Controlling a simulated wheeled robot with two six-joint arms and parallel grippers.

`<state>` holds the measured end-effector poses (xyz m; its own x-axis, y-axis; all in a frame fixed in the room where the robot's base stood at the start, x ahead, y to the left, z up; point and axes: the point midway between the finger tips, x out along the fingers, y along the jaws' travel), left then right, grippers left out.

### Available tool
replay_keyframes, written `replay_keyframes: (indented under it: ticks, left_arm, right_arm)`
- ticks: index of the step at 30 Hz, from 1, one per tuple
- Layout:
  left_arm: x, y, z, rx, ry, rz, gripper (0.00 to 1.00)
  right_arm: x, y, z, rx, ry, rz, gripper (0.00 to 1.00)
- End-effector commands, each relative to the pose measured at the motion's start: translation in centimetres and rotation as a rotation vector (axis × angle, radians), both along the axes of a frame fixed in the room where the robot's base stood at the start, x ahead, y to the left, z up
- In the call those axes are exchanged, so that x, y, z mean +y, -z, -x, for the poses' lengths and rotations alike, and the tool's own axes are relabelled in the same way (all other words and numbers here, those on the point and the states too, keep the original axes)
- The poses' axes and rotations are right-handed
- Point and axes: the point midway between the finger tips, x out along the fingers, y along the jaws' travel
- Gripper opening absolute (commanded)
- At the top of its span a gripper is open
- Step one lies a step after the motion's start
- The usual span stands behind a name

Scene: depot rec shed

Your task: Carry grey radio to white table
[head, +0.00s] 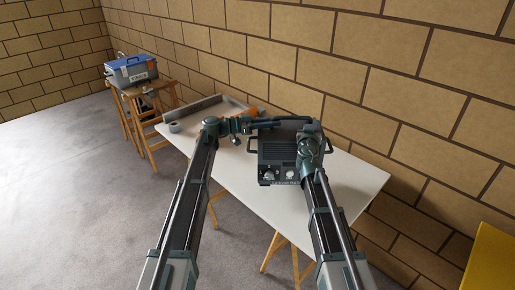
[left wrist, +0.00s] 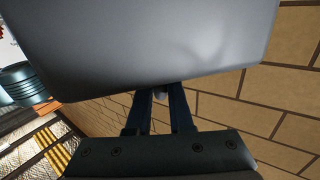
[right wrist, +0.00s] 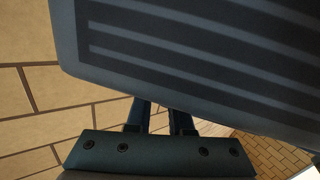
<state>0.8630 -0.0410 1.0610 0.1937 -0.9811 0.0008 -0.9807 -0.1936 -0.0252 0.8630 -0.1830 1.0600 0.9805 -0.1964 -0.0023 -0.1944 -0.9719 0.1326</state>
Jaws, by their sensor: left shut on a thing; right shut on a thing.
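The grey radio (head: 282,150) is dark and boxy, with a ribbed top, pale knobs on its front and a handle at each side. It is level over the white table (head: 350,178); I cannot tell if it touches the top. My left gripper (head: 247,139) is shut at the radio's left handle. In the left wrist view the fingers (left wrist: 160,100) are below the radio's smooth grey side (left wrist: 150,45). My right gripper (head: 322,143) is shut at the right handle, partly hidden by my arm. In the right wrist view the ribbed panel (right wrist: 200,50) is close above the fingers (right wrist: 162,112).
A long grey tray-like thing (head: 196,108), a grey roll (head: 175,127) and something orange lie at the table's left end. A blue-lidded grey box (head: 132,72) stands on a wooden stand at left. A brick wall runs behind. A yellow thing (head: 492,262) is at lower right. The table's right part is clear.

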Motion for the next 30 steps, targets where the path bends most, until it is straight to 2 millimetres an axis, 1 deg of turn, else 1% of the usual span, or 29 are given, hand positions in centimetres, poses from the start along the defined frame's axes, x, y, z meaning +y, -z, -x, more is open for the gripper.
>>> replay_keyframes:
  ticks: [5, 11, 30]
  left_arm:
    - [0.1, 0.0, 0.0, 0.000, -0.001, 0.003, 0.00]
    - [0.1, 0.4, 0.0, 0.000, -0.001, 0.003, 0.00]
    - [0.1, 3.6, 0.0, 0.000, -0.001, 0.003, 0.00]
  right_arm:
    - [-0.1, 0.1, 0.0, 0.000, 0.002, 0.001, 0.00]
    - [-0.1, 0.5, 0.0, 0.000, 0.002, 0.001, 0.00]
    - [-0.1, 3.6, 0.0, 0.000, 0.002, 0.001, 0.00]
